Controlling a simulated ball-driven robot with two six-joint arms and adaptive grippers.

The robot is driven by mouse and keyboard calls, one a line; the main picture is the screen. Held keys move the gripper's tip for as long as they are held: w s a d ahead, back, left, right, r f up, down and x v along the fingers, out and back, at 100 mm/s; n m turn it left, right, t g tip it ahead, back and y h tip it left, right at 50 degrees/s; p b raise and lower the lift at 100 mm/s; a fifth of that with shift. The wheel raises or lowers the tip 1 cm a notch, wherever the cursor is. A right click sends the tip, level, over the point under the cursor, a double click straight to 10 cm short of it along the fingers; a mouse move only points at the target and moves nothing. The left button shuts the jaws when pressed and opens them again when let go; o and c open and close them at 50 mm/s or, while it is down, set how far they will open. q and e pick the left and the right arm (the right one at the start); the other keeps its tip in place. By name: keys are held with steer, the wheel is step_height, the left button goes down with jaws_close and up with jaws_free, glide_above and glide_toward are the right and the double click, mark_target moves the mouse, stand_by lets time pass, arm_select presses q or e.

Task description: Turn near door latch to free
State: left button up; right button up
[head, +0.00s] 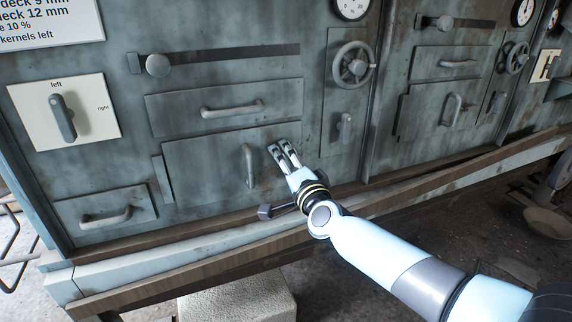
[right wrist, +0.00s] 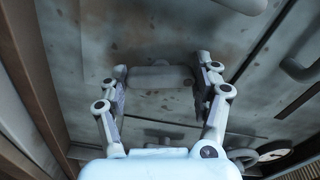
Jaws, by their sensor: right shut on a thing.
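The near oven door (head: 205,160) is a grey-green panel, closed, with a vertical bar handle (head: 248,165). My right gripper (head: 283,150) is at the door's right side, just right of that handle. In the right wrist view, my right gripper (right wrist: 160,78) has a finger at each end of a short, pale grey bar (right wrist: 158,76), which looks like the door latch, and is shut on it. The bar lies across the picture between the fingertips. In the head view the gripper hides this latch, so its turn cannot be read there. My left gripper is not in view.
A handwheel (head: 354,63) and a small lever (head: 344,125) are to the right of the gripper. A left/right switch (head: 63,117) is at far left.

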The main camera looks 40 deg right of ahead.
steer(key=m, duration=0.3)
steer(key=shift+m, duration=0.3)
stand_by(0.5)
steer(key=o, duration=1.2)
steer(key=v, duration=1.2)
